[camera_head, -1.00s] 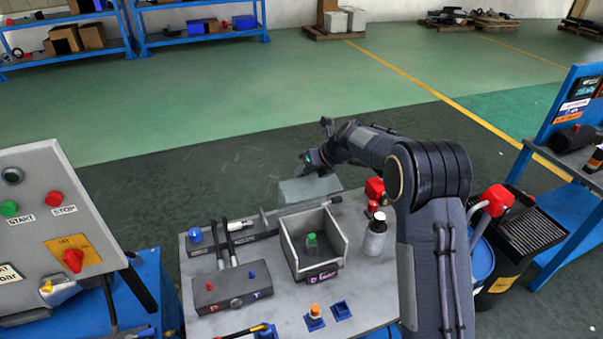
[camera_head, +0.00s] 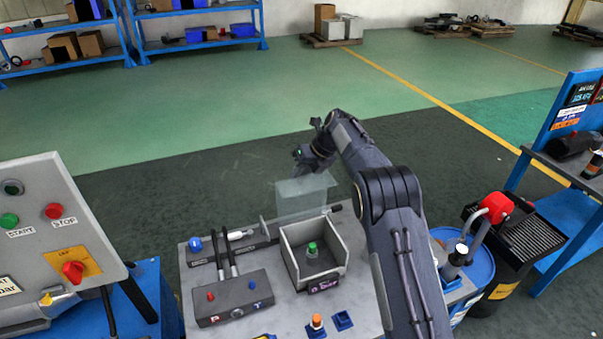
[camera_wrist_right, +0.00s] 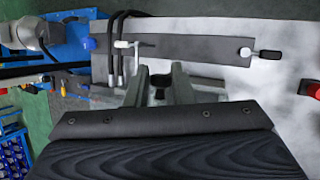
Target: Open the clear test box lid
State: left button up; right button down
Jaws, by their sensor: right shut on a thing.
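The test box (camera_head: 334,262) is an open-topped grey tray on the bench, with a green-capped item (camera_head: 312,250) inside. Its clear lid (camera_head: 303,197) stands raised, roughly upright, at the box's back edge. My right gripper (camera_head: 304,163) is at the lid's top edge and shut on it; the arm's dark links hide part of the contact. In the right wrist view my fingers (camera_wrist_right: 160,88) show close together, and the clear lid is hard to make out there. My left gripper is not in view.
A valve block (camera_head: 235,297) with levers stands left of the box. An orange-topped fitting (camera_head: 317,322) sits in front. A control panel (camera_head: 65,235) stands at left. A blue drum (camera_head: 472,275) is at right. Open floor lies behind the bench.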

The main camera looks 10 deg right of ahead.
jog(key=shift+s+f, duration=0.1)
jog(key=shift+f, duration=0.15)
jog(key=c, duration=1.2)
grip_release()
jog(key=shift+d, duration=0.1)
jog(key=shift+r, duration=0.1)
jog(key=b+v, duration=0.1)
jog(key=v, duration=0.6)
jog(key=shift+d+r, duration=0.1)
jog(key=shift+r, duration=0.25)
